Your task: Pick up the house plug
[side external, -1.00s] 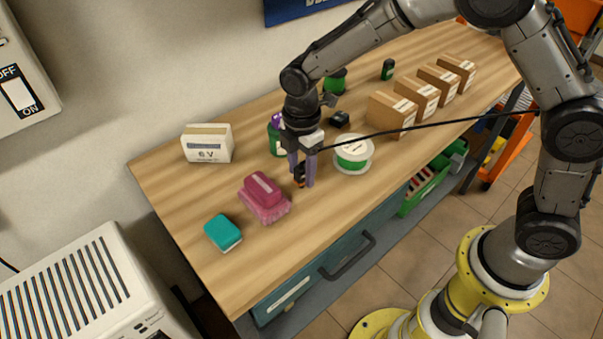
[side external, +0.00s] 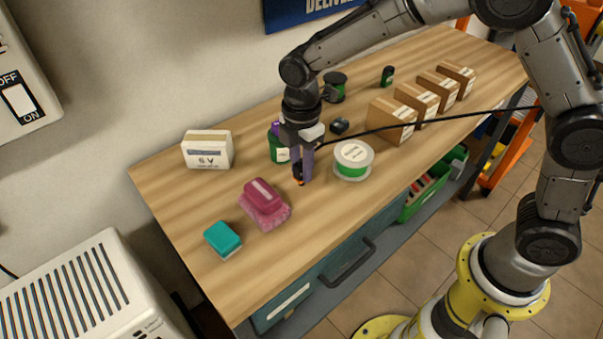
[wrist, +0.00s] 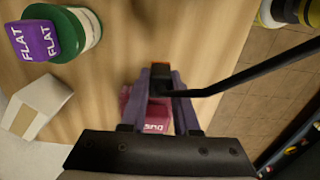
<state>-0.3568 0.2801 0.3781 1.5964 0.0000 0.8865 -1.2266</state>
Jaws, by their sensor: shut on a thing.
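The house plug appears to be the small black piece with an orange end (wrist: 160,72) between my fingertips in the wrist view. It also shows as a small dark and orange piece (side external: 299,178) at the fingertips in the side view. My gripper (side external: 303,178) points down over the middle of the wooden bench, with its purple fingers shut on this piece. The fingers also show in the wrist view (wrist: 162,98). The fingers hide part of the piece. I cannot tell whether it still touches the bench.
A pink brush-like block (side external: 264,203) and a teal block (side external: 222,238) lie to the left. A white-green spool (side external: 353,159) stands close right, a green can (side external: 278,150) behind. A 6V box (side external: 208,149), a small black item (side external: 339,126) and cardboard boxes (side external: 391,120) stand farther off.

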